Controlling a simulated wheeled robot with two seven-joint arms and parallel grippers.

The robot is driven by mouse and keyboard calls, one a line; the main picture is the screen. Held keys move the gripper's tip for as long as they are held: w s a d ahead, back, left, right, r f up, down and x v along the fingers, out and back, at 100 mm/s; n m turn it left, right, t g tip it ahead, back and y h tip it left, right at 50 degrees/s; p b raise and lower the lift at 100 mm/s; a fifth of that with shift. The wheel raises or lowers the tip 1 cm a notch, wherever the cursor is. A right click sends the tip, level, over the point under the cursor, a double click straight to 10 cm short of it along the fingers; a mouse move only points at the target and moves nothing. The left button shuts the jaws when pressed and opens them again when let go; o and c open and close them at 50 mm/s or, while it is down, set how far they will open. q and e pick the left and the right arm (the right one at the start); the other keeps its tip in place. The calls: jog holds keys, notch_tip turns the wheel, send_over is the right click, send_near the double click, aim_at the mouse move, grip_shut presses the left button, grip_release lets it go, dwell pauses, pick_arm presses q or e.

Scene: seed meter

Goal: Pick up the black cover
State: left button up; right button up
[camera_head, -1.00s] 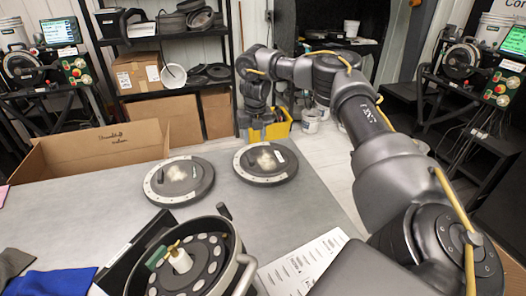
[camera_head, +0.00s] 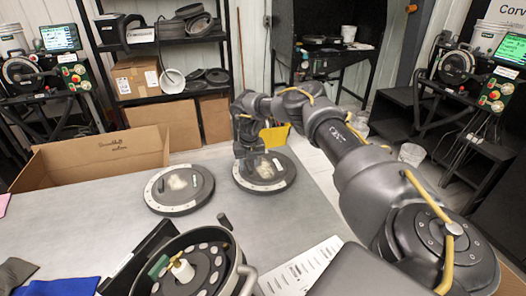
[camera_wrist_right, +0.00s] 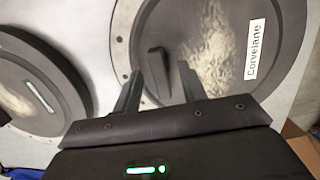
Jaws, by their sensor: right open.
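Two round black covers with pale dial rims and pale, worn-looking centres lie on the grey table. The left cover (camera_head: 203,190) lies apart from my gripper. The right cover (camera_head: 284,180) lies below my right gripper (camera_head: 249,160). The left cover (camera_wrist_right: 58,85) shows at the left edge. My left gripper is not in view.
An open black seed meter housing (camera_head: 222,258) stands at the table's front, beside a printed sheet (camera_head: 305,270). A blue cloth (camera_head: 62,287) lies at front left. A cardboard box (camera_head: 110,158) stands behind the table. The left middle of the table (camera_head: 90,220) is clear.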

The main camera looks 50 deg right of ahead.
jog(key=shift+s, duration=0.15)
jog(key=shift+c, duration=0.8)
grip_shut()
jog(key=shift+r, duration=0.2)
jog(key=shift+r+b, duration=0.3)
jog(key=shift+b, duration=0.2)
jog(key=r, duration=0.1)
jog(key=r+b, duration=0.1)
jog(key=shift+a+r, duration=0.3)
jog(key=shift+r, duration=0.05)
jog(key=s+a+r+b, duration=0.2)
jog(key=s+a+r, duration=0.5)
jog(key=a+r, duration=0.2)
jog(key=shift+s+a+r, duration=0.2)
jog(key=shift+s+a, duration=0.1)
jog(key=shift+a, duration=0.8)
